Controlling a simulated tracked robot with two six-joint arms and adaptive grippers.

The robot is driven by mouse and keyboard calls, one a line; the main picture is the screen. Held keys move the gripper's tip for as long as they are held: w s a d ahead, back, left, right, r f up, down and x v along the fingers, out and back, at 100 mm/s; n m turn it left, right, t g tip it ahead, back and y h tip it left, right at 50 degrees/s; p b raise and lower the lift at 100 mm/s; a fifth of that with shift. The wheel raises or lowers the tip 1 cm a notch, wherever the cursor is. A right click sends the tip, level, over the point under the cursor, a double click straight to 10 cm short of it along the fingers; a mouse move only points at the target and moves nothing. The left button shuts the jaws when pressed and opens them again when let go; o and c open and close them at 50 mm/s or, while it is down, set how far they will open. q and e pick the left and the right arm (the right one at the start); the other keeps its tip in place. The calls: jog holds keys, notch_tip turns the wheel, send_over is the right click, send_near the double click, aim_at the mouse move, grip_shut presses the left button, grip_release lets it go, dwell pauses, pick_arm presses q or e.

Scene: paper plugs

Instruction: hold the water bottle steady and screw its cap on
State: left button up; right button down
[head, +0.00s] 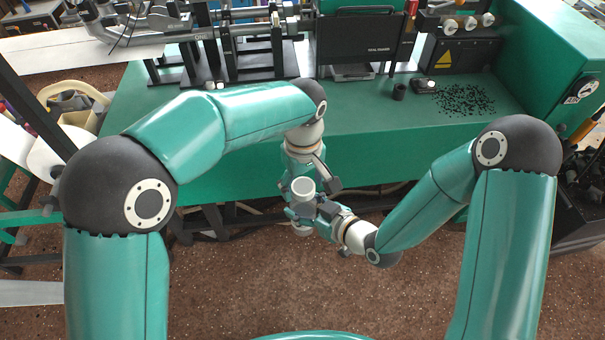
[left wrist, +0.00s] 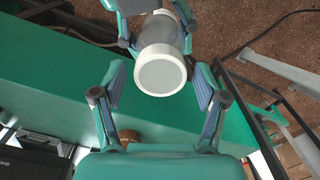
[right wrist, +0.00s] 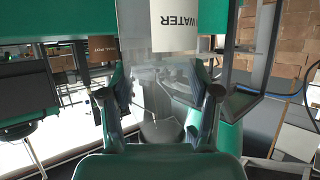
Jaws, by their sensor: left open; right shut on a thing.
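The clear water bottle (right wrist: 152,98), with a white label (right wrist: 178,28) reading WATER upside down, is between the fingers of my right gripper (right wrist: 160,80), which is shut on it. In the head view the bottle (head: 303,230) is held off the bench, below the white cap (head: 303,186). In the left wrist view the round white cap (left wrist: 160,76) sits at the bottle's top end. My left gripper (left wrist: 158,84) is open, its fingers on either side of the cap with gaps. The thread is hidden, so I cannot tell how tight the cap is.
The green bench (head: 400,140) stands behind both grippers, with a machine (head: 355,40) at its back. A small dark cup (head: 399,91) and scattered black bits (head: 463,99) lie on its right part. The brown floor (head: 300,285) in front is clear.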

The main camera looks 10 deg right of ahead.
pick_arm(q)
jog(key=shift+f, duration=0.15)
jog(key=c, duration=1.2)
jog(key=m, duration=0.9)
jog(key=shift+m, duration=0.4)
jog(key=m, duration=0.8)
jog(key=o, duration=1.3)
jog(key=shift+o, duration=0.2)
